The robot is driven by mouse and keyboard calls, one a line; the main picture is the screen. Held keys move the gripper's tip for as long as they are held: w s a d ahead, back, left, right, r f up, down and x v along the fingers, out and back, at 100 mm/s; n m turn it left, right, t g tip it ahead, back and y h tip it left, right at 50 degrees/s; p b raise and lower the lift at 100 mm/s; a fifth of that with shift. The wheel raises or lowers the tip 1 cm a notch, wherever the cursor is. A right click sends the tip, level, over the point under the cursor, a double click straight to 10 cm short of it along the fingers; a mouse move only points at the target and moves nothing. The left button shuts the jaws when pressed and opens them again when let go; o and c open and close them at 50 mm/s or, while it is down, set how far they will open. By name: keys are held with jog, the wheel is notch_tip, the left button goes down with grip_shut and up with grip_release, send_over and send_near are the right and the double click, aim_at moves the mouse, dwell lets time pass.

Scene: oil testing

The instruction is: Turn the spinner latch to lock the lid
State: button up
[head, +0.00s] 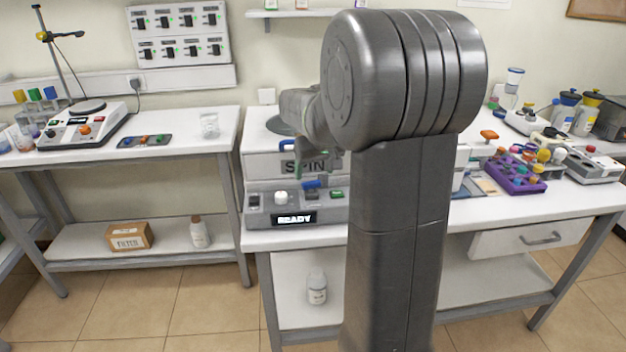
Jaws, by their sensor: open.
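The spinner (262,168) is a white box marked SPIN on a grey control base. Its display (294,219) reads READY. The top looks closed, but my arm hides much of it. A blue handle-like part (312,184), perhaps the latch, sits at the front just below the SPIN label. My gripper (312,170) reaches down in front of the label, close to the blue part. Its fingers are small and partly hidden by my arm. It is open, and nothing shows between the fingers. I cannot tell whether it touches the blue part.
A white knob (281,197) and a green switch (337,194) sit on the base, close to my gripper. A purple rack (516,176) with several coloured caps stands on the right bench. The left bench holds a hotplate (82,125) and a small switch box (144,141).

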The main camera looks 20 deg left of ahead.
aim_at(312, 183)
jog(key=shift+x, duration=2.4)
jog(key=c, duration=1)
